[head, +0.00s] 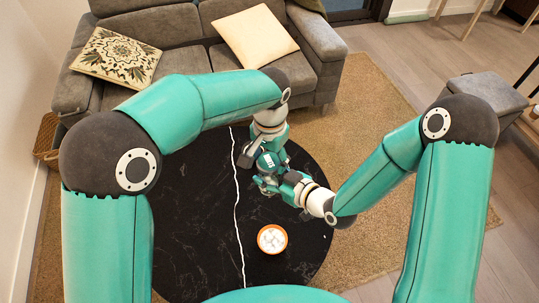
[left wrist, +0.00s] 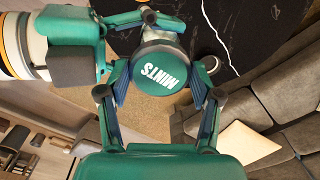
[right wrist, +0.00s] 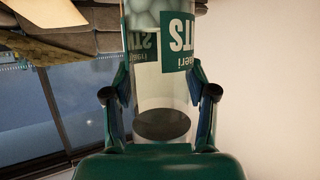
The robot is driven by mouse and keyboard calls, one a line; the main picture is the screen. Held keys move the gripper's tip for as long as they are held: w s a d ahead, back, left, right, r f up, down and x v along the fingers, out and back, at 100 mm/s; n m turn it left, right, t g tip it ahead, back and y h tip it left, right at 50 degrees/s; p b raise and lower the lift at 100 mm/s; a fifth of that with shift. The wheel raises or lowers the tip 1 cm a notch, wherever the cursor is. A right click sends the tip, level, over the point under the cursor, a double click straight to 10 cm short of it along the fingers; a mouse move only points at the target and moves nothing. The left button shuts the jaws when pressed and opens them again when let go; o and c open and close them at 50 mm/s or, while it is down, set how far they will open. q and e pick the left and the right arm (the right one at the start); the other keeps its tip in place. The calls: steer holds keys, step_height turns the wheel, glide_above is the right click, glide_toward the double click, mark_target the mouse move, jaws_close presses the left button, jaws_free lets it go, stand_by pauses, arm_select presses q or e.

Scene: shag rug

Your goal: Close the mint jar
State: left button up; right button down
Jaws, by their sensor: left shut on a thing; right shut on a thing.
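The mint jar (right wrist: 160,85) fills the middle of the right wrist view. It is clear, with a green and white label and pale round mints inside at the picture's top. My right gripper (head: 284,180) is shut on the jar's body. My left gripper (head: 268,163) is above it, shut on the round green lid (left wrist: 164,75), which reads MINTS in the left wrist view. Both grippers are close together over the black table, and their fingers hide most of the jar in the head view. I cannot tell whether the lid touches the jar's rim.
A round black table (head: 200,225) with a white vein lies below the grippers. The table's left part is clear. A grey sofa (head: 180,30) with cushions stands behind.

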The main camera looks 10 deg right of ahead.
arm_select(q)
steer(key=shift+f, duration=0.65)
stand_by(0.6)
steer(key=m, duration=0.4)
steer(key=shift+m, duration=0.4)
steer(key=m, duration=1.5)
steer(key=shift+d, duration=0.1)
steer(key=m, duration=0.6)
steer(key=shift+m, duration=0.4)
steer(key=m, duration=0.7)
steer(key=shift+s+d+f, duration=0.1)
